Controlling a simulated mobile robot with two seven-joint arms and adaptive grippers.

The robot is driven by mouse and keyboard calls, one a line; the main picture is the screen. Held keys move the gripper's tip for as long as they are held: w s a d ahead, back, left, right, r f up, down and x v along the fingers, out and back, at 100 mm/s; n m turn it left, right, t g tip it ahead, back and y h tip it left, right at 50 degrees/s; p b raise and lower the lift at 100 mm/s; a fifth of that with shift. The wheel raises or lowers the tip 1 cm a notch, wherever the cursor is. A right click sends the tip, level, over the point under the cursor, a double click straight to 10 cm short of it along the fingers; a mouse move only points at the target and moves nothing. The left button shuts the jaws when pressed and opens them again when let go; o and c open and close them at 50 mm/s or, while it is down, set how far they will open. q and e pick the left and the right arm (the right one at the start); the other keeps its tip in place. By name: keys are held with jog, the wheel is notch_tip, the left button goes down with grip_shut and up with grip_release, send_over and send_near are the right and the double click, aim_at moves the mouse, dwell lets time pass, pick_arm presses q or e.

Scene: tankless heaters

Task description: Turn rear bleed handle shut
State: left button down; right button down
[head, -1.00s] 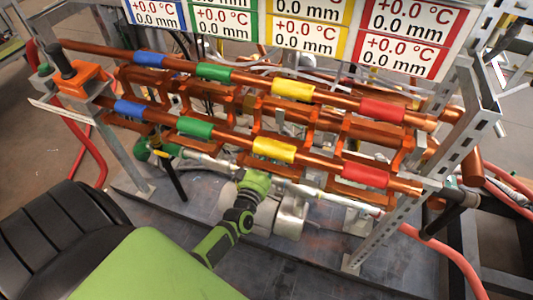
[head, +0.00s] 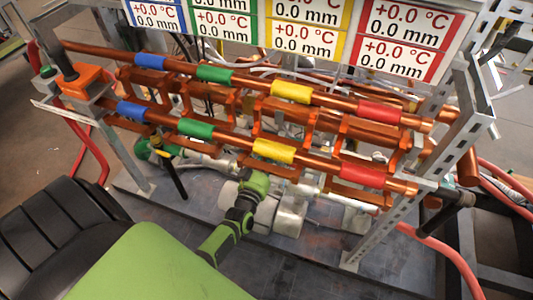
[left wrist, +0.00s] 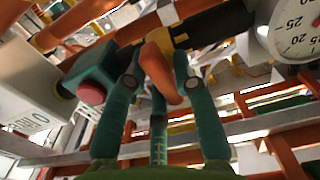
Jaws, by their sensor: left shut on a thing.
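In the left wrist view an orange handle (left wrist: 155,60) stands between the green fingers of my left gripper (left wrist: 158,80), which is shut on it. I cannot tell for sure that it is the rear bleed handle. A black cylinder with a yellow band (left wrist: 210,25) runs right of the handle. In the head view my left arm reaches in from the bottom to below the front copper pipe, and its wrist (head: 256,184) shows there. The fingers and the held handle cannot be made out in the head view. My right gripper is not in view.
Beside the fingers are a green box with a red button (left wrist: 90,92) and a round gauge (left wrist: 303,28). Copper pipes with coloured bands (head: 273,150) cross above my wrist. A black lever (head: 176,180) hangs to its left. A slotted metal post (head: 385,228) stands at the right.

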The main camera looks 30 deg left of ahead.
pick_arm(q)
jog(key=shift+d, duration=0.15)
jog(key=c, duration=1.1)
grip_release()
jog(key=shift+o, duration=0.2)
jog(key=shift+s, duration=0.4)
jog(key=v, duration=1.1)
